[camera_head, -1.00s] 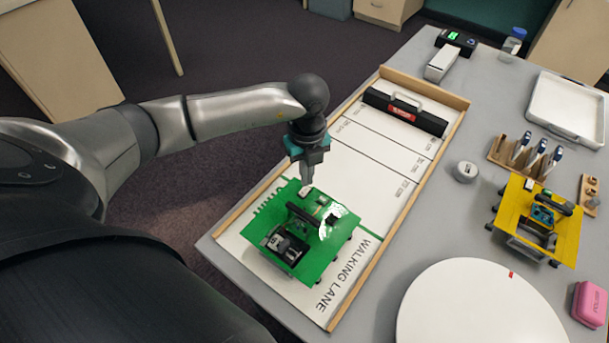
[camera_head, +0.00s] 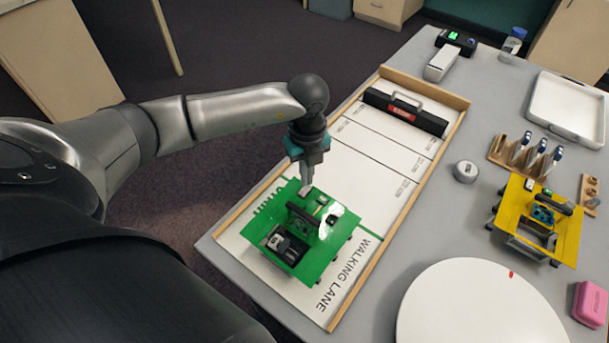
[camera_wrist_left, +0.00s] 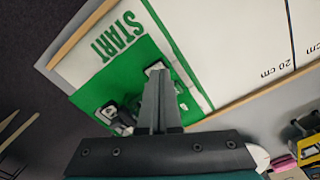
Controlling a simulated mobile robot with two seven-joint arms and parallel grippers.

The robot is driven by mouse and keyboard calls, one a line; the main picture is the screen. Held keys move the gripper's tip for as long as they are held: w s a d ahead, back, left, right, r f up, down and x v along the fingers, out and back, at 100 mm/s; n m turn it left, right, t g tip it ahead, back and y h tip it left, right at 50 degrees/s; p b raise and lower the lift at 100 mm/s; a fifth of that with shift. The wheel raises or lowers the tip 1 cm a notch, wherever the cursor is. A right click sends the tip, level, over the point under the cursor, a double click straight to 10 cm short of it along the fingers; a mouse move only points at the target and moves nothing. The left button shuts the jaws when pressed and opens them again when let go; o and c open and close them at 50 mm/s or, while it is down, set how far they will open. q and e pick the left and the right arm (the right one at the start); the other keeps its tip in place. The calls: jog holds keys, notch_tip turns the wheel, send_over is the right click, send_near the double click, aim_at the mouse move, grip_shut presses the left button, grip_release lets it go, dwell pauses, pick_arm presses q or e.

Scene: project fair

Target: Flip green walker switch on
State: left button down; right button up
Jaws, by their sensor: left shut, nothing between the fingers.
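The green walker (camera_head: 325,238) stands on the start end of the walking lane. It is a green plate with a black handle, a black battery-like block and small boards on top. My left gripper (camera_head: 305,190) is shut and empty, pointing down at the walker's far edge. In the left wrist view, the shut fingers (camera_wrist_left: 158,78) reach over the green plate (camera_wrist_left: 135,75). A small whitish part (camera_wrist_left: 153,68) shows at the fingertips; it may be the switch, but its position is hidden. I cannot tell whether the tips touch it. My right gripper is not in view.
The white walking lane (camera_head: 362,190) has a raised wooden border, with a black case (camera_head: 405,112) across its far end. A yellow walker (camera_head: 535,222), a white round disc (camera_head: 480,308), a pen stand and a white tray (camera_head: 566,108) are to the right.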

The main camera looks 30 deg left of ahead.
pick_arm(q)
jog(key=shift+f+b, duration=0.65)
jog(key=shift+f, duration=0.35)
jog(key=shift+s, duration=0.1)
dwell(0.3)
notch_tip(320, 180, up, 7)
jog(key=p, duration=0.6)
jog(key=shift+r, duration=0.1)
dwell(0.3)
